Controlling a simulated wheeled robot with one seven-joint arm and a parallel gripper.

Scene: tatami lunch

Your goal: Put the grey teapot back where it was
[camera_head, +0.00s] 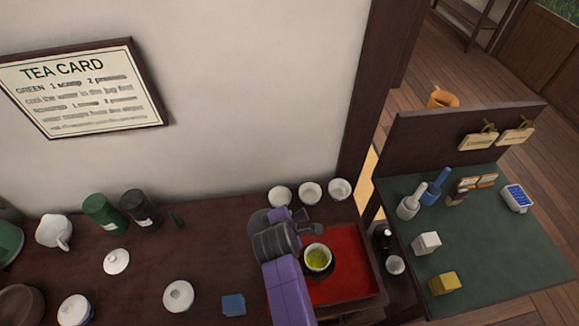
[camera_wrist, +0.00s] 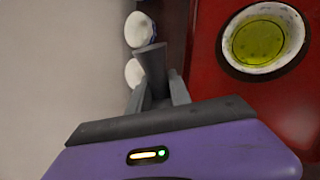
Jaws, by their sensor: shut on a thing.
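My gripper (camera_head: 299,231) is over the left part of the red tray (camera_head: 345,282), beside the cup of green tea (camera_head: 318,258). In the wrist view its grey fingers (camera_wrist: 160,95) are closed around a grey flared piece (camera_wrist: 151,62), which looks like the handle of the grey teapot. The teapot's body cannot be made out clearly; my gripper and arm hide that area in both views. The green tea cup also shows in the wrist view (camera_wrist: 263,38), to the right of the fingers and apart from them.
Several white cups (camera_head: 310,192) stand along the wall behind my gripper. Left on the dark counter (camera_head: 140,290) are a white pot (camera_head: 52,232), green and dark tins (camera_head: 140,210), white lidded pieces and a blue cloth (camera_head: 233,304). A green-topped table (camera_head: 490,240) is at right.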

